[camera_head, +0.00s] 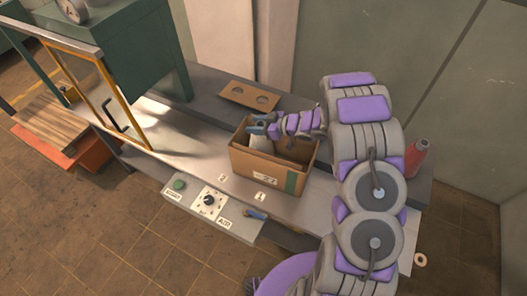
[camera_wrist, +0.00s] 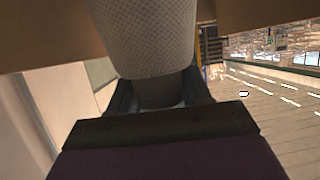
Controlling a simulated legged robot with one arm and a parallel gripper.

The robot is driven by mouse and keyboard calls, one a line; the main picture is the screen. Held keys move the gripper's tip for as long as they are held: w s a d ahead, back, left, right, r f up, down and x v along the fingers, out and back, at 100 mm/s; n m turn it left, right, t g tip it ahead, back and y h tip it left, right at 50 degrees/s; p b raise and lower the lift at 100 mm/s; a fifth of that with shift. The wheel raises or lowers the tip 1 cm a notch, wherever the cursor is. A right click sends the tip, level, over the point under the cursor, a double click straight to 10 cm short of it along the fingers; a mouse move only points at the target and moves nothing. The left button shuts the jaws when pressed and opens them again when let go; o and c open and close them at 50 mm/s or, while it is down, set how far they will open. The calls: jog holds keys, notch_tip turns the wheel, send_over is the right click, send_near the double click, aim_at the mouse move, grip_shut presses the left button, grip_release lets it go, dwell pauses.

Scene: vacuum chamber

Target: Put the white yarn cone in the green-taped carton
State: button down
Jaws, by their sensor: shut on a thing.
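My gripper (camera_head: 259,127) reaches over the carton from the right, at the carton's back left. The white yarn cone (camera_head: 260,143) shows just below the fingers, at the carton's opening; its lower part is hidden by the carton's front wall. In the wrist view the pale textured yarn cone (camera_wrist: 148,35) is held between my gripper's fingers (camera_wrist: 160,92), with brown cardboard on both sides. I cannot tell whether the cone touches the carton floor.
A red cone (camera_head: 418,158) stands at the bench's right end behind my arm. A cardboard sheet with two holes (camera_head: 249,95) lies behind the carton. A control panel (camera_head: 209,205) juts from the bench front. The green machine with a yellow-framed door (camera_head: 112,82) stands left.

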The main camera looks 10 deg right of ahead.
aim_at(254, 139)
jog(key=f, duration=0.2)
jog(key=f+b, duration=0.1)
jog(key=f, duration=0.2)
jog(key=a+f, duration=0.1)
jog(key=f, duration=0.2)
jog(key=shift+a, duration=0.1)
jog(key=shift+d, duration=0.4)
jog(key=c, duration=0.9)
grip_release()
jog(key=o, duration=0.4)
jog(key=shift+a, duration=0.3)
jog(key=p+v, duration=0.1)
jog(key=v, duration=0.6)
jog(key=shift+s+d+r, duration=0.15)
jog(key=shift+s+d, duration=0.05)
jog(key=shift+d, duration=0.15)
